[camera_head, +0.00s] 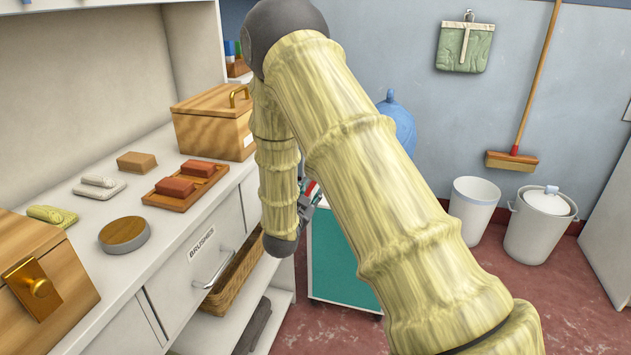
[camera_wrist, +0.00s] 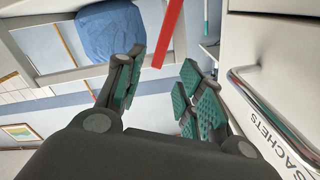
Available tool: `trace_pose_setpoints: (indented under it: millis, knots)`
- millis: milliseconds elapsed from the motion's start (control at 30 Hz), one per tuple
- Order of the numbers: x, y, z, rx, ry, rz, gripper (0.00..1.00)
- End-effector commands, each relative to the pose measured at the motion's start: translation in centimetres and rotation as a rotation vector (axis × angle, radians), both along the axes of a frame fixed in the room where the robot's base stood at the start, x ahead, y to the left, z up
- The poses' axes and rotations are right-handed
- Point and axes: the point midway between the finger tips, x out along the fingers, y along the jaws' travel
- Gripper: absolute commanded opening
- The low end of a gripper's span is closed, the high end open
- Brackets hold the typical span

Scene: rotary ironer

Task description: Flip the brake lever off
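A red bar (camera_wrist: 169,34) shows in the wrist view, just beyond the fingertips; I cannot tell for certain whether it is the brake lever. My gripper (camera_wrist: 162,66) is open, its two teal-padded fingers apart with nothing between them. The red bar appears apart from both fingers. In the head view my arm covers most of the gripper (camera_head: 314,196), which shows only as small dark parts beside a teal cart (camera_head: 334,262). A bit of red and white shows near it. No lever can be made out clearly in the head view.
A white counter (camera_head: 150,190) with drawers, boxes and brushes runs along the left. A drawer handle (camera_wrist: 270,118) is close on the right in the wrist view. A blue bag (camera_head: 398,122) is behind my arm. Two white bins (camera_head: 475,205) stand at the right on open red floor.

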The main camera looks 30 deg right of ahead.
Motion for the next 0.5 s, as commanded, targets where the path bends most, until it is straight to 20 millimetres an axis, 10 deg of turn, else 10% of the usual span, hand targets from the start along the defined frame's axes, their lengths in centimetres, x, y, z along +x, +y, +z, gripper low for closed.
trace_pose_setpoints:
  millis: [500]
  knots:
    - [4.3, -5.2, -0.1, 0.0, 0.002, 0.0, 0.38]
